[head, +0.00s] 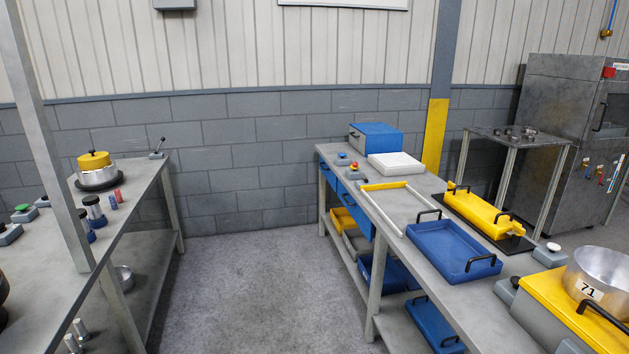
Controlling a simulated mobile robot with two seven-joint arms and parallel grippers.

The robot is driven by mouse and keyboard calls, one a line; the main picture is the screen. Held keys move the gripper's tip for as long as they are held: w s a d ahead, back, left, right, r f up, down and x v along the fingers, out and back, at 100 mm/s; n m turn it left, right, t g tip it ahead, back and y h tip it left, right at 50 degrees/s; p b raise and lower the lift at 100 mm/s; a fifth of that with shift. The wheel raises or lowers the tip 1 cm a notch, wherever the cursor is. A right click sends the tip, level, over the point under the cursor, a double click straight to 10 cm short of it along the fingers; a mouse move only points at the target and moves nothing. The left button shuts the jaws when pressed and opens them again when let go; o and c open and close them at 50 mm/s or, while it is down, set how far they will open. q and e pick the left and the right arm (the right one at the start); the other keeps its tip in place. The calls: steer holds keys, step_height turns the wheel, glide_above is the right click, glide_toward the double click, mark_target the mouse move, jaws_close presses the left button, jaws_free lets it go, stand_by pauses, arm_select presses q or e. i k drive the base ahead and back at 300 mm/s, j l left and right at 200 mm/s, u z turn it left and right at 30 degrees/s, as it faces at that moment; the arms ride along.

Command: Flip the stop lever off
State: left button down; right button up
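Neither of my grippers shows in the head view.
A yellow-topped metal pot (97,175) and dark-capped cylinders (94,209) stand on the left bench. A grey post (48,140) crosses in front. Clear floor (250,270) lies between the benches.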

mark_target(355, 164)
steer(key=i+z, duration=0.15)
steer(key=i, duration=0.55)
steer(key=i+j+z, duration=0.15)
steer(key=i, duration=0.5)
steer(key=i+j+z, duration=0.3)
steer(key=i+z, duration=0.2)
steer(key=i+j+z, duration=0.45)
steer(key=i+j, duration=0.15)
